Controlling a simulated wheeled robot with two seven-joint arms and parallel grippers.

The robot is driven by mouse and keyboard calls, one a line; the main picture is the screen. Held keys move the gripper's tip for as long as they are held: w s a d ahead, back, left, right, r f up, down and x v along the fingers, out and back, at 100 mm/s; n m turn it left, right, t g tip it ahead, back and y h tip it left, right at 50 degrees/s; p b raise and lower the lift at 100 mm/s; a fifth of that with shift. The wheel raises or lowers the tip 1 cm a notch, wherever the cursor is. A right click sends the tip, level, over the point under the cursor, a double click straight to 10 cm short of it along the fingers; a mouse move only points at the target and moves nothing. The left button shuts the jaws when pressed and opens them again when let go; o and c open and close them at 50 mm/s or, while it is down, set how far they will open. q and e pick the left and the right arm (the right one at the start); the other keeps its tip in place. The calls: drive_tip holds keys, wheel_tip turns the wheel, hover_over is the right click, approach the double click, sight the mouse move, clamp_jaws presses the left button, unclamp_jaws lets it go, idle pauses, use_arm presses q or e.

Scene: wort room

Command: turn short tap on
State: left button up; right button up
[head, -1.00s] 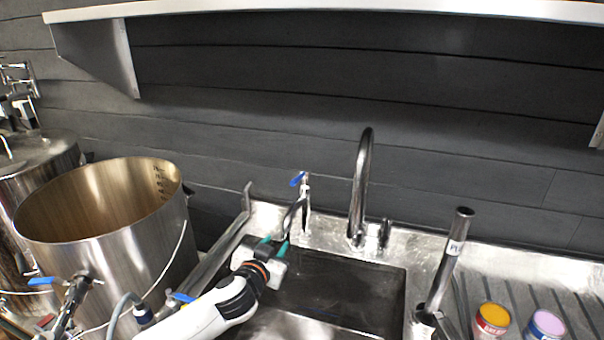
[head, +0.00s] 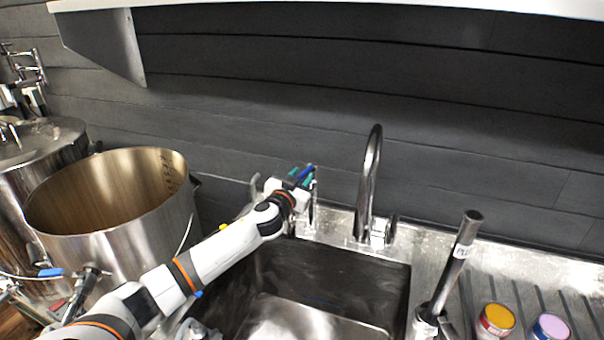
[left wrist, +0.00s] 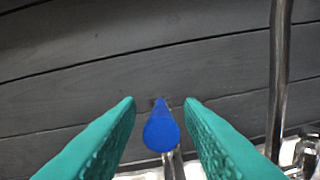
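The short tap (head: 312,205) stands at the back left of the sink, with a blue lever handle (head: 306,172) on top. In the left wrist view the blue handle (left wrist: 161,128) lies between the two green fingertips, with a gap to each side. My left gripper (head: 300,175) is at the handle, open around it, and partly hides the tap in the head view. The fingers also show in the left wrist view (left wrist: 160,104). My right gripper is not in view.
A tall curved faucet (head: 369,185) stands just right of the short tap. A large steel pot (head: 125,240) is at the left. The sink basin (head: 300,285) lies below my left arm. Two small tubs, orange (head: 496,322) and lilac (head: 549,328), sit on the drainboard.

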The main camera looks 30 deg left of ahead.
use_arm(q)
drive_tip(key=shift+w+a, duration=0.1)
drive_tip(key=shift+w, duration=0.45)
clamp_jaws()
